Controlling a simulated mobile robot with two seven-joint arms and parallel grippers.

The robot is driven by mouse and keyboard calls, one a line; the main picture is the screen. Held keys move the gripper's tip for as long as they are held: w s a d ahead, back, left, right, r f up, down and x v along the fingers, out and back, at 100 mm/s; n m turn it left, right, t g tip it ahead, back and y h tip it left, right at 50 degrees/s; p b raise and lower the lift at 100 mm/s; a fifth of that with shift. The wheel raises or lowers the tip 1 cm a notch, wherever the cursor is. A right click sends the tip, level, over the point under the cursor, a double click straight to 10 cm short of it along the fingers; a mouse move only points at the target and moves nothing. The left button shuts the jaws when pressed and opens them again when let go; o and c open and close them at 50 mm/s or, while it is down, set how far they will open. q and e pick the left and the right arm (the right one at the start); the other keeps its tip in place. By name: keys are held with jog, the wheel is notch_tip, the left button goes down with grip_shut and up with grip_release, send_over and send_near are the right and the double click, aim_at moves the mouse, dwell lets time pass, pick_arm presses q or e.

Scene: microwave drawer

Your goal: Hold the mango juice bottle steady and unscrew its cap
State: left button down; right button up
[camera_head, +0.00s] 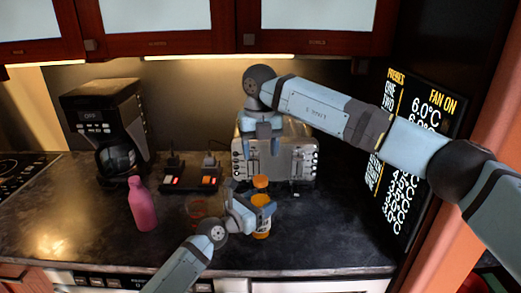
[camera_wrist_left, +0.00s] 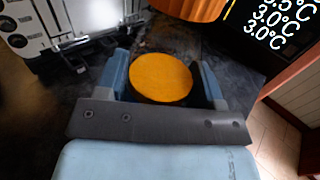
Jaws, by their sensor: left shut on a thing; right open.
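The mango juice bottle (camera_head: 262,229) stands upright on the dark counter with an orange top (camera_head: 262,200). My left gripper (camera_head: 256,208) is shut around it from the left. In the left wrist view the round orange top (camera_wrist_left: 160,78) shows between the fingers. A separate ribbed orange piece, like a cap (camera_head: 260,181), shows just above and behind the bottle; it also shows at the top edge of the left wrist view (camera_wrist_left: 190,8). I cannot tell what supports it. My right gripper (camera_head: 264,138) points down, open and apart, above that piece.
A silver toaster-like appliance (camera_head: 290,160) stands right behind the bottle. A pink bottle (camera_head: 142,205), a coffee maker (camera_head: 105,125) and a black power strip (camera_head: 190,180) stand to the left. The counter right of the bottle is clear.

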aim_at(260, 178)
jog(key=m, duration=0.4)
jog(key=shift+m, duration=0.3)
jog(key=m, duration=0.6)
jog(key=shift+m, duration=0.3)
jog(key=m, duration=0.8)
jog(key=shift+m, duration=0.4)
jog(key=shift+f, duration=0.6)
notch_tip(260, 178, down, 7)
jog(key=shift+r, duration=0.1)
